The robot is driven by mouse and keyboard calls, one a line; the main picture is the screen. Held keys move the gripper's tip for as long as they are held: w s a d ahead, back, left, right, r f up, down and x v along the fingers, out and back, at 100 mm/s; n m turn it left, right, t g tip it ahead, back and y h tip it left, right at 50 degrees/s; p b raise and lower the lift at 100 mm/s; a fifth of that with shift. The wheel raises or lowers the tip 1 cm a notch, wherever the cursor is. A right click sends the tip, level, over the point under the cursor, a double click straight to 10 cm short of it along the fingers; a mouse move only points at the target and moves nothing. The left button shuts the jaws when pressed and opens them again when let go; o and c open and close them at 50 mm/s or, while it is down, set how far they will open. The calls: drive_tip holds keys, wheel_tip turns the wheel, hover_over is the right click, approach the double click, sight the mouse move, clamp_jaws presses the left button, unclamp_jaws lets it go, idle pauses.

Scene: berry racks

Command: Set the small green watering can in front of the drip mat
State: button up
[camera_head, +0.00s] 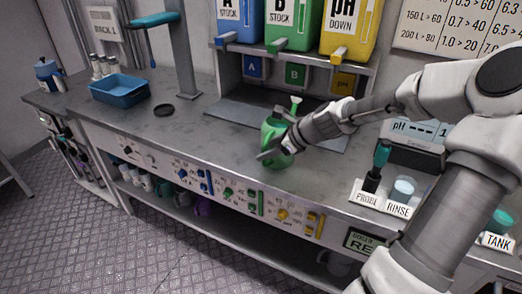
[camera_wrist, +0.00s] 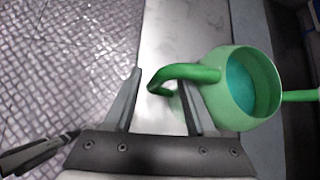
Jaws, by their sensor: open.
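The small green watering can (camera_head: 270,131) stands upright on the bench, in front of the dark drip mat (camera_head: 236,112). Its spout points toward the back. In the wrist view the can (camera_wrist: 235,65) is at right, with a teal inside, and its curved handle reaches left between my fingers. My gripper (camera_head: 275,153) is at the near side of the can and hides part of it. In the wrist view my gripper (camera_wrist: 160,74) is open, with one finger on each side of the handle; I cannot tell whether either touches it.
Blue, green and yellow stock containers (camera_head: 290,25) stand on the shelf above the mat. A blue tray (camera_head: 119,92) and a black disc (camera_head: 164,110) are at left.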

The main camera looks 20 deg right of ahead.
drive_tip(key=p+v, duration=0.1)
drive_tip(key=v, duration=0.7)
drive_tip(key=shift+p, duration=0.4)
drive_tip(key=shift+a+f, duration=0.1)
